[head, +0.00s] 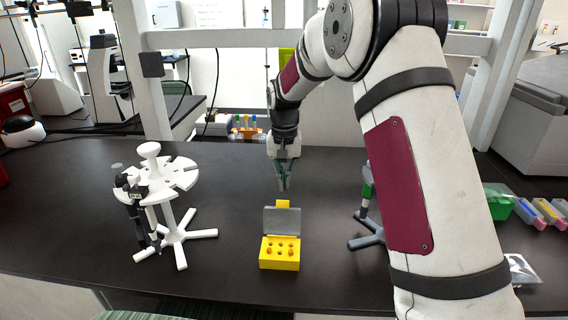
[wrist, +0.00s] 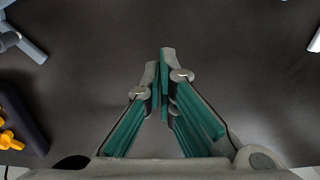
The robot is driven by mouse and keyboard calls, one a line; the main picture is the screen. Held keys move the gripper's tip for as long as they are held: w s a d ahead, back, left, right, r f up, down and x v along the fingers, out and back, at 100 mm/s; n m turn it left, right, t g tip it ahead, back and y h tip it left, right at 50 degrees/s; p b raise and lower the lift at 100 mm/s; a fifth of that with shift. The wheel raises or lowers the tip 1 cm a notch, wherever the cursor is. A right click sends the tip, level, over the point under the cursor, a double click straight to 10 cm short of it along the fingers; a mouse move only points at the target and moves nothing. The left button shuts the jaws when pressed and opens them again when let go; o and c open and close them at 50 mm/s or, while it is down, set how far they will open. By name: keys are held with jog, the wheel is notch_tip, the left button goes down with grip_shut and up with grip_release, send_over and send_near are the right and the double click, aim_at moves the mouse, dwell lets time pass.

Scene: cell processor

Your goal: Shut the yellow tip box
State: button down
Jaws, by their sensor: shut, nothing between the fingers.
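The yellow tip box (head: 280,254) stands on the dark bench in the head view, with several orange tips in its top holes. Its grey lid (head: 283,220) stands upright at the back edge, open, with a yellow tab (head: 283,204) above it. My gripper (head: 284,187) is above and behind the box, pointing down, apart from the lid. It also shows in the wrist view (wrist: 164,60), with its green-padded fingers shut and nothing between them.
A white round pipette stand (head: 172,190) with a dark pipette is left of the box. Another stand (head: 370,232) is right, partly hidden by my arm. A green box (head: 497,203) and coloured tip boxes are at the far right. The bench around the tip box is clear.

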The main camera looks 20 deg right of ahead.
aim_at(282, 216)
jog(key=s+p, duration=0.1)
jog(key=s+a, duration=0.1)
jog(key=s, duration=0.1)
jog(key=shift+s+a+f+p, duration=0.15)
jog(key=shift+s+p, duration=0.1)
jog(key=shift+p, duration=0.15)
jog(key=shift+a, duration=0.1)
